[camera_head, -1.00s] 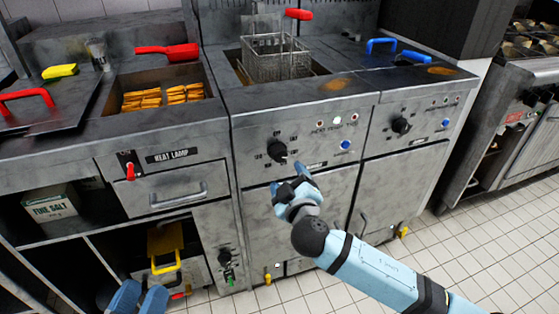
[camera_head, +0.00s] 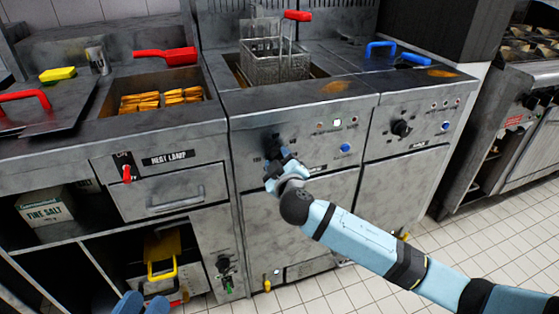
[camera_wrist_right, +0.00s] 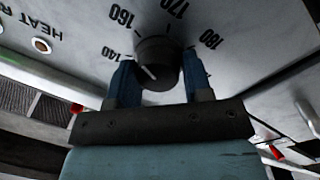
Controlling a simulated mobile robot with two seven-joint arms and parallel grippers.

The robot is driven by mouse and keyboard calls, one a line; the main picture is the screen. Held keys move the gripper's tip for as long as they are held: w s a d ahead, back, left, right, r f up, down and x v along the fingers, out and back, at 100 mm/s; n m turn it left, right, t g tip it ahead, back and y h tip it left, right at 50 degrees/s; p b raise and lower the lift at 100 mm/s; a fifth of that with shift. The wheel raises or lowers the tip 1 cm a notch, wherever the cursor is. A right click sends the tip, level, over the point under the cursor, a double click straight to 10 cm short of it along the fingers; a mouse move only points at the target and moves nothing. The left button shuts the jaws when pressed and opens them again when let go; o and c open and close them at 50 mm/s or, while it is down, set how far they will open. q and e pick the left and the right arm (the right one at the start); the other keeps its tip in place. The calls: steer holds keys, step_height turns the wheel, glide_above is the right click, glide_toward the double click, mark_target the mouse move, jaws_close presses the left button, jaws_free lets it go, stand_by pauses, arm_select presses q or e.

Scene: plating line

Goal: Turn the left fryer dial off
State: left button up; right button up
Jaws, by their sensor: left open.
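The left fryer dial is a round black knob on the left fryer's front panel (camera_head: 300,132). In the head view my right gripper (camera_head: 276,172) covers most of it. In the right wrist view the dial (camera_wrist_right: 158,62) sits between the two blue fingers of my right gripper (camera_wrist_right: 160,85), with temperature numbers around it. The fingers lie close along both sides; I cannot tell whether they press on it. My left gripper (camera_head: 142,306) shows only its fingertips at the bottom edge, apart and empty, away from the dial.
A right fryer dial (camera_head: 401,128) is on the neighbouring panel. A wire basket (camera_head: 274,62) with a red handle stands over the left fryer. A red heat lamp switch (camera_head: 127,173) and a drawer (camera_head: 172,197) are to the left. Tiled floor (camera_head: 480,230) is open at the right.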

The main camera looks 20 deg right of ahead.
steer(key=shift+c, duration=1.2)
steer(key=shift+d, duration=0.1)
arm_select(q)
steer(key=shift+r, duration=0.1)
arm_select(e)
steer(key=shift+r, duration=0.1)
